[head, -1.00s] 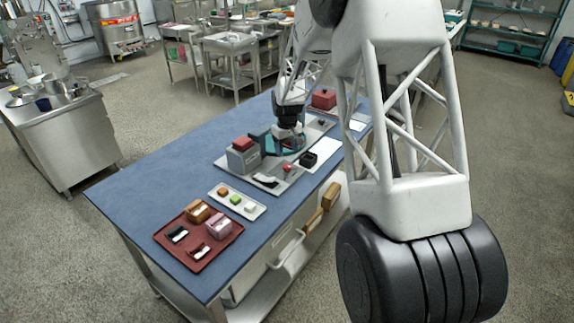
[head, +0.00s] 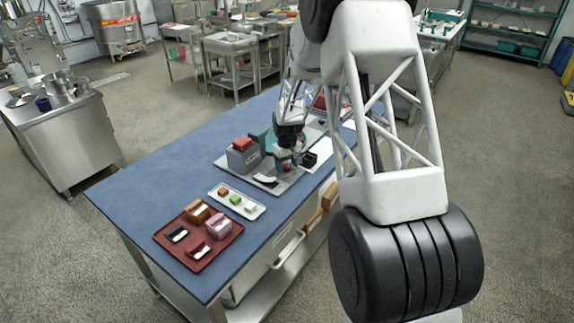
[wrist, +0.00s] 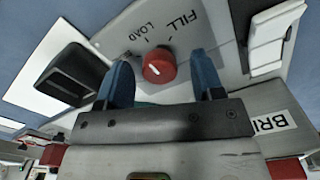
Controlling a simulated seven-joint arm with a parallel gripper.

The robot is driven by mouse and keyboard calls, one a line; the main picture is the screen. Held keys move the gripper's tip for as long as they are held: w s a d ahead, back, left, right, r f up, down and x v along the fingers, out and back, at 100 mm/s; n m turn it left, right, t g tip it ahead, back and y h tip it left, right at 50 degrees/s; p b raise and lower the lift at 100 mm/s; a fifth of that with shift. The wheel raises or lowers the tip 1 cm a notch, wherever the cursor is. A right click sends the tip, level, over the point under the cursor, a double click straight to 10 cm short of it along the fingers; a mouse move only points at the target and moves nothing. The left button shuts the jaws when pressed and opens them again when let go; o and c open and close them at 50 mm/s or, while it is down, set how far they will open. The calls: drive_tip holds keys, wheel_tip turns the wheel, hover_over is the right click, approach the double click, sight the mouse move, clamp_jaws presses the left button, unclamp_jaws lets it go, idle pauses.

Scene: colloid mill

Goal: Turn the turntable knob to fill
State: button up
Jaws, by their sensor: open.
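The red turntable knob (wrist: 158,66) with a white pointer line stands on a grey plate, with the words LOAD (wrist: 141,32) and FILL (wrist: 180,20) printed beyond it. The pointer line slants toward the upper left, nearer the LOAD side than FILL. My gripper (wrist: 161,60) is open, its two blue fingers spread on either side of the knob in the wrist view, with gaps on both sides. I cannot tell how deep the fingers reach. In the head view the knob (head: 286,167) shows small and red just below my gripper (head: 288,152).
A black block (wrist: 73,73) sits left of the knob. A grey box with a red top (head: 243,154) stands beside my gripper. A white tray with coloured cubes (head: 236,213) and a red tray (head: 190,252) lie nearer on the blue table (head: 150,175).

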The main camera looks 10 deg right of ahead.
drive_tip(key=c, duration=0.9)
drive_tip(key=shift+m, duration=0.5)
drive_tip(key=m, duration=1.1)
idle(0.3)
drive_tip(key=o, duration=0.9)
